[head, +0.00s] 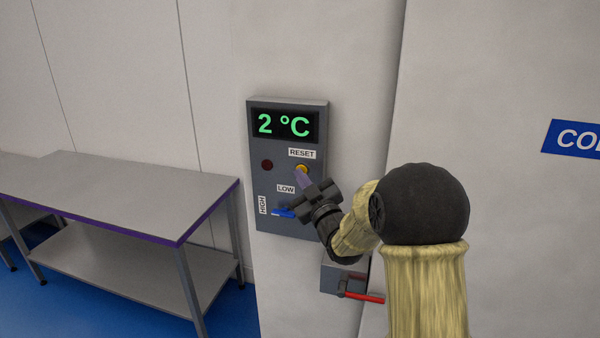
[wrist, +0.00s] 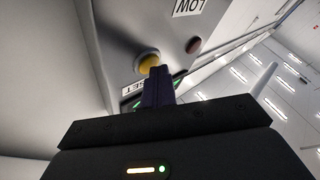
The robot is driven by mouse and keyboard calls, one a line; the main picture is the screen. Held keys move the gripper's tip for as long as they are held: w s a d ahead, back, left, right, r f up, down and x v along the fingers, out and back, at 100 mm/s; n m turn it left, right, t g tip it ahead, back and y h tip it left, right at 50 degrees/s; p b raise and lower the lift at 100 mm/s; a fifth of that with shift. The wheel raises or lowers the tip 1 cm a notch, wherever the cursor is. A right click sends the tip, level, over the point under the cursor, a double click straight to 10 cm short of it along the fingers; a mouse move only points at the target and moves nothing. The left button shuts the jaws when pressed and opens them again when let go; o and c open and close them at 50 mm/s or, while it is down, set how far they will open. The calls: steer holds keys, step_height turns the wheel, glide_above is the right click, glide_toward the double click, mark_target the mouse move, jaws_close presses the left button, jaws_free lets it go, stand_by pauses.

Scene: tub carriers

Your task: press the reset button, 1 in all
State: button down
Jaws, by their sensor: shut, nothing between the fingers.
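The reset button (head: 302,169) is a round yellow button on a grey wall panel (head: 262,185), just under the RESET label (head: 302,153). It also shows in the wrist view (wrist: 148,62) with a pale collar around it. My gripper (head: 301,173) is shut and empty, its fingertips pointing at the button from below. In the wrist view the fingertips (wrist: 158,70) overlap the button's lower edge; I cannot tell whether they touch it. The panel's display (head: 284,125) reads 2 °C in green. A dark red round lamp (head: 267,164) sits left of the button.
A blue lever (head: 283,213) by the LOW and HIGH labels is close below my gripper. A grey box with a red handle (head: 362,297) is lower on the wall. A steel table (head: 130,190) stands at the left. A blue sign (head: 572,138) is at the right.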

steer(key=shift+s+a+b, duration=0.25)
steer(key=shift+s+b, duration=0.25)
steer(key=shift+s, duration=0.15)
steer(key=shift+f, duration=0.1)
steer(key=s+b, duration=0.1)
steer(key=s+a+b, duration=0.1)
steer(key=s, duration=0.1)
steer(key=s+b, duration=0.1)
steer(key=shift+s+a, duration=0.35)
stand_by(0.4)
